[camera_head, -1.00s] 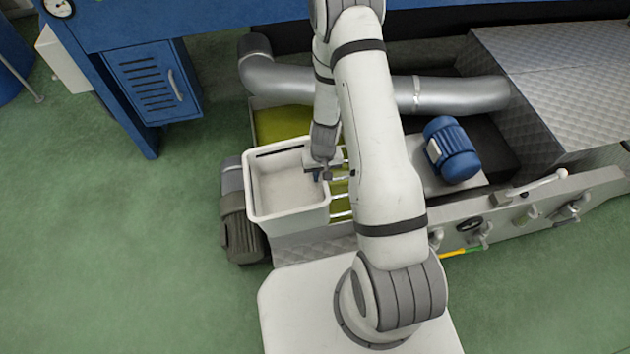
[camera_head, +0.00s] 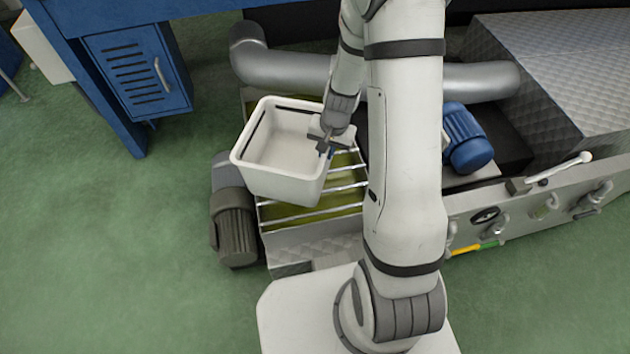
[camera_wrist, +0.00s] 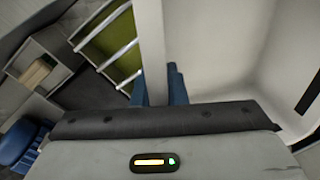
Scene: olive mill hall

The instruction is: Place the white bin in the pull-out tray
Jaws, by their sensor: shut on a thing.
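The white bin (camera_head: 277,182) is an open, empty-looking square tub. It hangs tilted above the metal bars over the green-floored trough in the head view. My gripper (camera_head: 326,146) is shut on the bin's right wall near the far right corner. In the wrist view the bin's inside (camera_wrist: 215,40) fills the right half, with its wall between the blue fingers of my gripper (camera_wrist: 162,88). I cannot make out a pull-out tray for certain in either view.
Metal bars (camera_head: 315,207) cross the trough below the bin. A grey motor (camera_head: 235,222) stands left of it, and a blue motor (camera_head: 467,140) is right of my arm. A blue cabinet (camera_head: 137,72) stands at the back left. Green floor at left is clear.

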